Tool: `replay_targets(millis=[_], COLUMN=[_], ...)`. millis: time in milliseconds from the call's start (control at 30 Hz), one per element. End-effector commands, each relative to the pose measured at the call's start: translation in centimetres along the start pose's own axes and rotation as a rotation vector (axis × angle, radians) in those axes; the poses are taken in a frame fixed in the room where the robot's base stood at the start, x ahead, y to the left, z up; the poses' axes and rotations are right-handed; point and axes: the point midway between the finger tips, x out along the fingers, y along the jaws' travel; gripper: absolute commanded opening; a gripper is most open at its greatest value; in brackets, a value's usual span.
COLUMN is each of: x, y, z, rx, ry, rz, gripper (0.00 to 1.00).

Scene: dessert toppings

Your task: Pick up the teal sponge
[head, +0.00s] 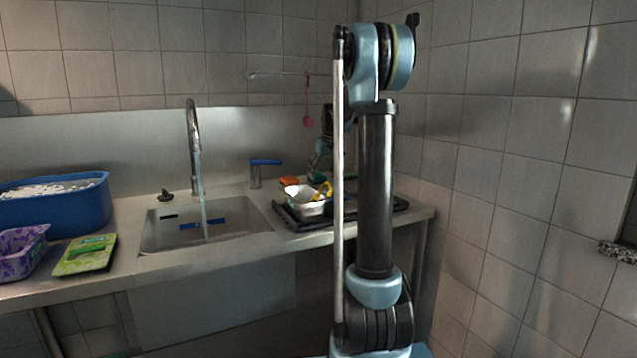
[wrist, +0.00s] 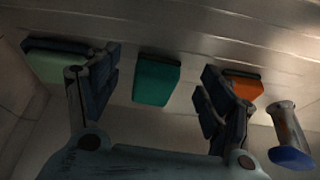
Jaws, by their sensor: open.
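The teal sponge (wrist: 156,82) lies in the wrist view between the two fingers of my gripper (wrist: 158,90). The fingers are spread apart, one on each side of it, with visible gaps, and nothing is held. The wrist view does not settle how far the fingertips are above the sponge. In the head view my gripper (head: 318,160) is at the back of the counter, partly hidden by my own arm. The teal sponge cannot be made out clearly there.
An orange sponge (wrist: 243,86) sits beside the right finger, and a pale green sponge (wrist: 48,66) behind the left finger. A blue-topped metal dispenser (wrist: 290,152) stands at the right. In the head view, a metal pot (head: 306,207) on a black rack is in front of my gripper.

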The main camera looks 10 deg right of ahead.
Motion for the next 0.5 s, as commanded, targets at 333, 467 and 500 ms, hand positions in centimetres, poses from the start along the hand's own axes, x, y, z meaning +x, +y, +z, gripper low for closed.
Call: replay_targets(millis=[333,467,500], x=[0.7,1.3,1.6], y=[0.0,0.0,0.0], z=[-1.8,-3.4,-3.9], rx=[-0.001,-0.001,-0.002], ry=[0.0,0.0,0.0], rz=[0.001,0.0,0.0], gripper=[0.73,0.73,0.73])
